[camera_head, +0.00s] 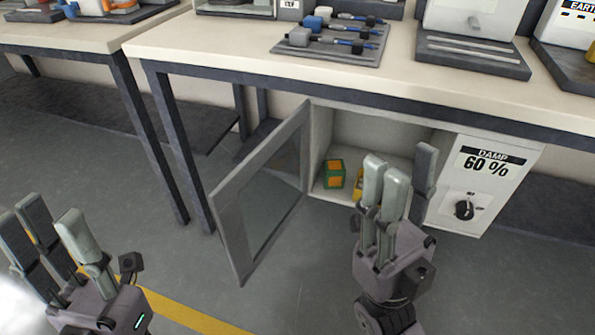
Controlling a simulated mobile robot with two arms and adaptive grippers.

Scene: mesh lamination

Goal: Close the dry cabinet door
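The dry cabinet (483,205) is a white box under the bench, with a panel reading DAMP 60 % and a black dial (464,209). Its door (225,232), a grey frame around a glass pane, stands open, swung out from the left side of the opening. My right gripper (403,170) is in front of the cabinet opening, to the right of the door and apart from it. Its fingers are spread and empty, and they hide part of the interior. My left gripper (50,222) is at the lower left, open and empty, away from the door.
Inside the cabinet are a green-and-orange block (333,174) and a partly hidden yellow one (359,184). Dark bench legs (172,140) stand left of the door. The bench top (225,45) holds a tool tray (340,48). Floor in front is clear, with a yellow stripe (190,316).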

